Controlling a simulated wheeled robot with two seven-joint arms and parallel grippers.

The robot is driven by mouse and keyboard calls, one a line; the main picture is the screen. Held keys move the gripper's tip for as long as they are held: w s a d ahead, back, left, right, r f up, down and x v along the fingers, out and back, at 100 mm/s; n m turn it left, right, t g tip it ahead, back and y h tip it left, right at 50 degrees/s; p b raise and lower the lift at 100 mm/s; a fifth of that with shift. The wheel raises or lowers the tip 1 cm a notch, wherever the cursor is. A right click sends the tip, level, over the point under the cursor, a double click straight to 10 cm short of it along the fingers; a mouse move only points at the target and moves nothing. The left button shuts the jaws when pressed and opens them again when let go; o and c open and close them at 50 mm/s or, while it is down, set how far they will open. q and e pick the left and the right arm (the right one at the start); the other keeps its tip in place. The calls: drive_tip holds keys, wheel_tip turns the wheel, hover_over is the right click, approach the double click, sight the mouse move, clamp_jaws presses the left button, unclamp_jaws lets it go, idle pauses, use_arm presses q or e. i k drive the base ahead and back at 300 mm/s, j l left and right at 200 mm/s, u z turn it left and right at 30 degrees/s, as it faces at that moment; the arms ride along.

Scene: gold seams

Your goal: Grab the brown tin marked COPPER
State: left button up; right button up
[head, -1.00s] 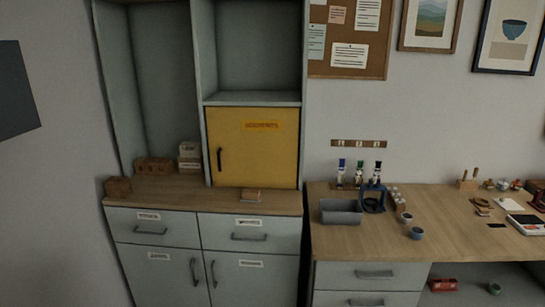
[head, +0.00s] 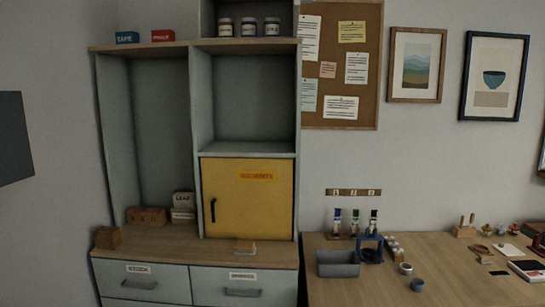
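I cannot make out a tin marked COPPER. Brown block-like boxes (head: 147,216) stand at the back of the cabinet counter, in the open left bay; any lettering on them is too small to read. A separate small brown box (head: 108,237) sits at the counter's left front. A pale box (head: 184,199) that seems to read LEAF is stacked on another labelled box (head: 183,215) beside the yellow door. Neither of my grippers is in view.
The yellow cabinet door (head: 247,200) is closed. Several labelled jars (head: 248,27), a blue box (head: 127,37) and a red box (head: 163,36) stand up high.

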sight(226, 26)
drive_tip(key=l+u, duration=0.35)
drive_tip(key=l, duration=1.05)
drive_tip(key=i+j+z, duration=0.1)
drive_tip(key=j, duration=0.2)
drive_tip(key=i+j, duration=0.2)
drive_tip(key=j, duration=0.15)
drive_tip(key=i+j+z, duration=0.15)
drive_tip(key=j, duration=0.2)
drive_tip(key=i+j, duration=0.15)
drive_tip(key=j, duration=0.2)
drive_tip(key=i+j+z, duration=0.15)
drive_tip(key=j, duration=0.15)
drive_tip(key=i+j+z, duration=0.1)
drive_tip(key=j, duration=0.3)
